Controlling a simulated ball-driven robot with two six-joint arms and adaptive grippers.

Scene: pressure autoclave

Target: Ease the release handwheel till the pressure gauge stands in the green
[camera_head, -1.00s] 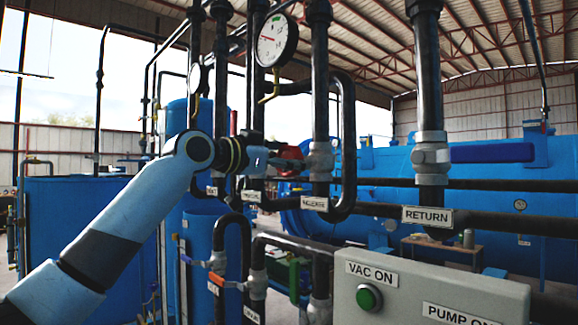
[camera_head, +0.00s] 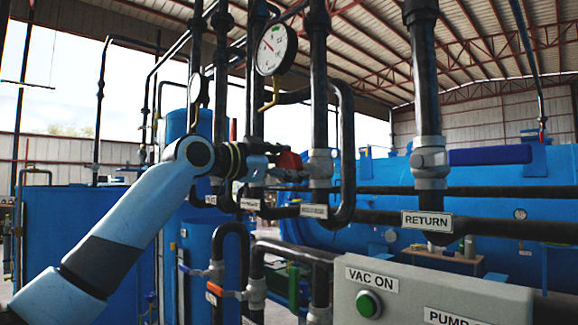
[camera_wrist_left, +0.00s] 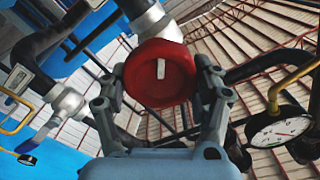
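The release handwheel is a red knob with a white bar mark. In the left wrist view the handwheel (camera_wrist_left: 160,73) fills the space between my left gripper's (camera_wrist_left: 160,82) two fingers, which press at its sides. In the head view my left gripper (camera_head: 272,165) reaches the handwheel (camera_head: 290,161) on its pipe, partly covering it. The round white pressure gauge (camera_head: 276,48) is above; its needle points up and left, and a small green patch shows near the top of the dial. The gauge also shows in the left wrist view (camera_wrist_left: 280,130). My right gripper is out of view.
Dark vertical pipes stand close around the arm, with a RETURN label (camera_head: 427,221) on one. A grey control box (camera_head: 430,292) with a green button is at the lower right. A blue tank (camera_head: 375,225) lies behind. A second gauge (camera_head: 196,88) is nearly edge-on.

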